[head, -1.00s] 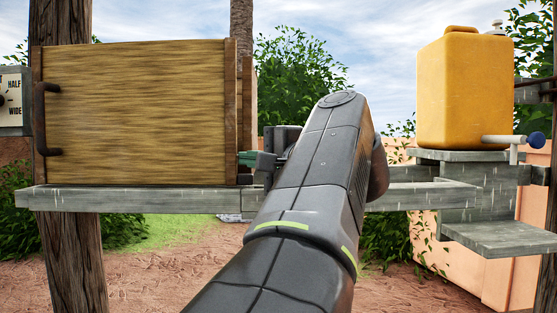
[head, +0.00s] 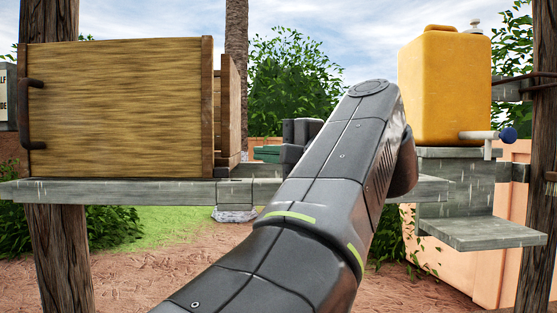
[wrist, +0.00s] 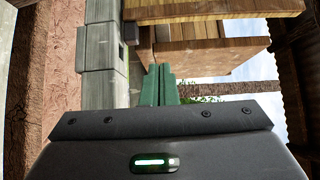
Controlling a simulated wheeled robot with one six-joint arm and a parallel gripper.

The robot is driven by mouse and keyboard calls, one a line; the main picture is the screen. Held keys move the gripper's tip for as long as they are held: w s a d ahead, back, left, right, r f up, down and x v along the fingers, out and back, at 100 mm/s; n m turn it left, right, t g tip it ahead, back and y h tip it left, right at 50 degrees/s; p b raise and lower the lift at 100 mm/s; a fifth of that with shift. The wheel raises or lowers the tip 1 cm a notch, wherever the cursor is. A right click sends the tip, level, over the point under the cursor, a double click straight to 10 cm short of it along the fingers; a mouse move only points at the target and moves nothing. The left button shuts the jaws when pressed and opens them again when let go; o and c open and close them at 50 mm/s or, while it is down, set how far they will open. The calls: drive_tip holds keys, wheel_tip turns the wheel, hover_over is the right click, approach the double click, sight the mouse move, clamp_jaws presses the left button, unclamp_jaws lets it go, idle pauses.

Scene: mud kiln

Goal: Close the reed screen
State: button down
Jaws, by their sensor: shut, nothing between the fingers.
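The reed screen (head: 120,110) is a straw-coloured panel with brown wooden edge strips. It stands upright along a grey ledge on the left of the head view, with a dark handle (head: 30,115) at its left edge. In the wrist view, turned sideways, wooden panels show at the top, but I cannot tell which is the screen. My gripper (head: 266,153) is right of the screen's right edge, apart from it. Its green fingers, also in the wrist view (wrist: 159,85), are shut with nothing between them. My arm hides part of the ledge.
A second wooden panel (head: 229,110) stands behind the screen's right edge. The grey ledge (head: 110,190) runs below. A yellow jerrycan (head: 444,90) with a blue-knobbed tap stands on a block at right. Wooden posts (head: 62,240) flank the scene.

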drive_tip(key=shift+b+v, duration=0.45)
drive_tip(key=shift+v, duration=2.05)
drive_tip(key=shift+a, duration=0.1)
drive_tip(key=shift+p+x, duration=1.25)
drive_tip(key=shift+x, duration=3.3)
drive_tip(key=shift+w+a, duration=0.3)
drive_tip(key=shift+a, duration=0.1)
